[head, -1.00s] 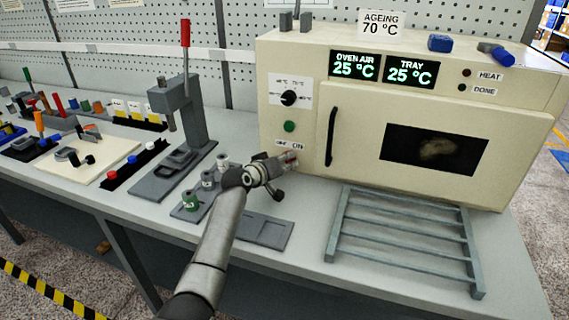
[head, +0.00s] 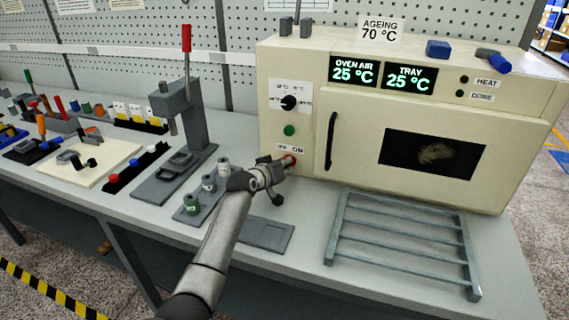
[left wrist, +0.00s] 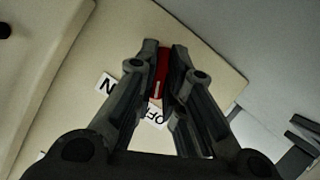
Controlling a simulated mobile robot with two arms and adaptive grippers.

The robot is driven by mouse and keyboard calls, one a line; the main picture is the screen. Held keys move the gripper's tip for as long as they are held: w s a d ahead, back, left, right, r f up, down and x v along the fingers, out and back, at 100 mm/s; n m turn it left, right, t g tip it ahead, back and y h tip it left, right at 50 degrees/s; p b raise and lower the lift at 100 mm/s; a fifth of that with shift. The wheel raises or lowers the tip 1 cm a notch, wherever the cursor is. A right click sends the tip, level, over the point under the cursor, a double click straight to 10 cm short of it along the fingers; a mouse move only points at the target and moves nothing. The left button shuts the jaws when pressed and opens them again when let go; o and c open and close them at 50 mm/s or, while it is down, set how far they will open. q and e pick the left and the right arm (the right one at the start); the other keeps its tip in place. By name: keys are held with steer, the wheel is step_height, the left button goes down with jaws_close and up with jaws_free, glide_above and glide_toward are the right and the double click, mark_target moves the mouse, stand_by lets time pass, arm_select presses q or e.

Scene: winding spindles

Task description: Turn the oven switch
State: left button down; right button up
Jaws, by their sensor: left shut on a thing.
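The cream oven (head: 400,180) stands on the bench at the right with its door shut. Its switch is a red lever (left wrist: 160,78) at the low left of the front panel, under the OFF/ON label (head: 291,148). My left gripper (head: 288,161) is at the panel and shut on the red switch. In the left wrist view the red switch sits between the fingertips of my left gripper (left wrist: 161,65), and parts of the OFF and ON lettering show beside the fingers. The fingers hide part of the switch. My right gripper is not in view.
A black dial (head: 288,102) and a green button (head: 289,131) are above the switch. A black door handle (head: 331,140) is to its right. A grey rack (head: 400,262) lies in front of the oven. A spindle holder (head: 190,207) and a lever press (head: 190,125) stand left.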

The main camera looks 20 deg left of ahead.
arm_select(q)
steer(key=m+y+p, duration=0.1)
steer(key=m+p, duration=0.1)
steer(key=shift+d+r+y+p, duration=0.1)
steer(key=shift+r+y+p, duration=0.1)
steer(key=shift+y+p, duration=0.2)
steer(key=shift+d+f+m+y+p, duration=0.15)
steer(key=shift+m+y+p, duration=0.45)
steer(key=shift+m, duration=0.6)
steer(key=shift+f+m+y+b, duration=0.1)
steer(key=shift+m+y+b, duration=0.4)
steer(key=shift+m+y, duration=0.25)
steer(key=shift+m+t+y+b, duration=0.3)
steer(key=shift+m+y+b, duration=0.45)
steer(key=shift+m, duration=0.3)
steer(key=c, duration=1.5)
jaws_free()
